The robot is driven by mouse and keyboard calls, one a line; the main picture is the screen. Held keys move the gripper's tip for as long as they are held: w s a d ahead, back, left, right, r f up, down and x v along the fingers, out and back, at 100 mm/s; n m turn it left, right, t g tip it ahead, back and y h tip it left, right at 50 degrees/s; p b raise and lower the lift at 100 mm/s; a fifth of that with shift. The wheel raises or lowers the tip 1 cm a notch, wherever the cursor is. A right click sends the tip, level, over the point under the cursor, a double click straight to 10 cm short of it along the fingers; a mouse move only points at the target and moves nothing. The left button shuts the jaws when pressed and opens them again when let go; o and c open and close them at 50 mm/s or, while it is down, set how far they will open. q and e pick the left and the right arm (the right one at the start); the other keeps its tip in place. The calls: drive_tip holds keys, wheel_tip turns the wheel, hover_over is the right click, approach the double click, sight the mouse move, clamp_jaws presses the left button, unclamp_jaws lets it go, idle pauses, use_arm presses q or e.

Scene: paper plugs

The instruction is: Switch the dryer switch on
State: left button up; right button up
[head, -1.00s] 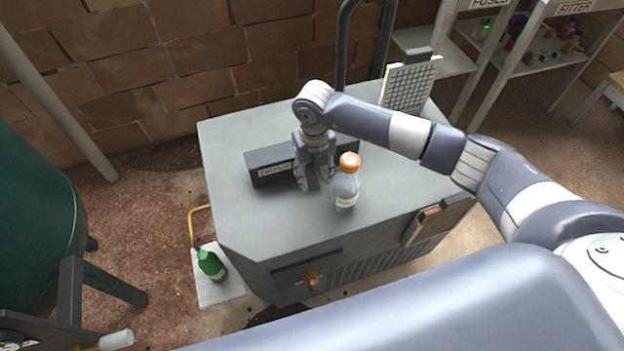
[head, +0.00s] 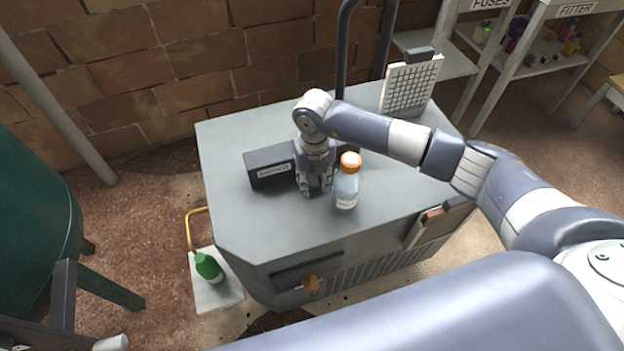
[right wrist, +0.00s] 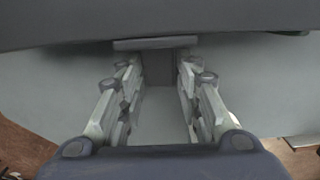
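A long black box (head: 268,170) with a small pale label lies on top of a grey cabinet (head: 235,205). The label is too small to read surely, and I cannot make out which part is the dryer switch. My right gripper (head: 315,192) points down at the front of the black box and hides its middle. In the right wrist view the right gripper (right wrist: 158,75) has its fingers apart. A dark grey block (right wrist: 158,70) shows between the fingertips, with no clear contact. The black box (right wrist: 150,22) crosses the top of that view. My left gripper is out of view.
A clear bottle with an orange cap (head: 347,185) stands close to the right of my gripper. A white grid panel (head: 410,87) stands at the back right. An orange-brown knob (head: 311,284) is on the cabinet front. A green bottle (head: 208,267) is low at left.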

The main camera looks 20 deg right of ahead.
sight(314, 185)
drive_tip(key=shift+c, duration=0.9)
drive_tip(key=shift+r, duration=0.2)
drive_tip(key=shift+w+r+p, duration=0.15)
drive_tip(key=shift+r+p, duration=0.85)
drive_tip(key=shift+r, duration=0.25)
drive_tip(key=shift+r+p, duration=0.8)
drive_tip(key=shift+r, duration=0.5)
drive_tip(key=o, duration=0.8)
drive_tip(key=shift+s, duration=0.2)
drive_tip(key=shift+c, duration=0.2)
